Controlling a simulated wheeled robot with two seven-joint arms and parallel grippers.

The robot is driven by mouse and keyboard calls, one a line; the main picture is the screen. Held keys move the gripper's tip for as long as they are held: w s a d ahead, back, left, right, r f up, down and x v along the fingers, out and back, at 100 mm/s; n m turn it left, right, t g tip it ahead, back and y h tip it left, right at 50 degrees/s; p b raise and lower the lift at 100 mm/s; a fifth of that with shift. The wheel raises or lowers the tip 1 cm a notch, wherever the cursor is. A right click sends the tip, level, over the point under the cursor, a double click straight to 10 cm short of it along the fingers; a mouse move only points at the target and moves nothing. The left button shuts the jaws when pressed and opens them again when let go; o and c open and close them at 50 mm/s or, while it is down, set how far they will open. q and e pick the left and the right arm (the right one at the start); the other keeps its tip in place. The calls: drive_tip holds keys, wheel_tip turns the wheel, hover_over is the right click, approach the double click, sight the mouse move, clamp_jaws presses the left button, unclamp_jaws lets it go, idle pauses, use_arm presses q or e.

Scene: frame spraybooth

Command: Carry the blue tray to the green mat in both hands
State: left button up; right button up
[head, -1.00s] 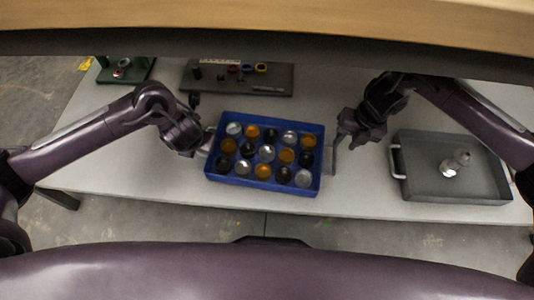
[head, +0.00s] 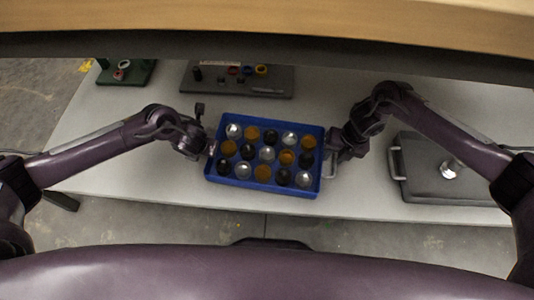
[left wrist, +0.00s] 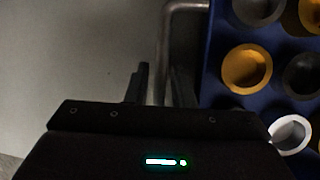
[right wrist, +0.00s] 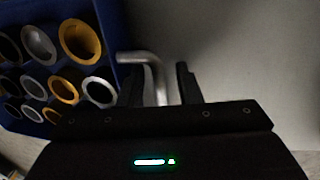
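The blue tray (head: 231,179) sits on the pale table in the head view, filled with rows of orange, black and silver round pieces. It has a metal bar handle at each short side. My left gripper (head: 207,149) is at the left handle. In the left wrist view that handle (left wrist: 164,60) lies between the open fingers, with a gap showing. My right gripper (head: 333,152) is at the right handle. In the right wrist view that handle (right wrist: 160,82) is between open fingers, apart from them.
A grey tray (head: 480,190) with a handle and a shiny piece stands at the right. A dark board (head: 215,87) with coloured rings lies behind the blue tray. A green board (head: 137,76) is at the back left. The table (head: 120,160) is clear at the left.

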use_arm(q)
drive_tip(key=shift+c, duration=0.4)
use_arm(e)
drive_tip(key=shift+c, duration=0.3)
use_arm(q)
clamp_jaws()
use_arm(e)
clamp_jaws()
use_arm(q)
drive_tip(key=shift+w+r, duration=0.1)
drive_tip(key=shift+r, duration=0.1)
use_arm(e)
drive_tip(key=shift+w+r, duration=0.1)
drive_tip(key=shift+r, duration=0.15)
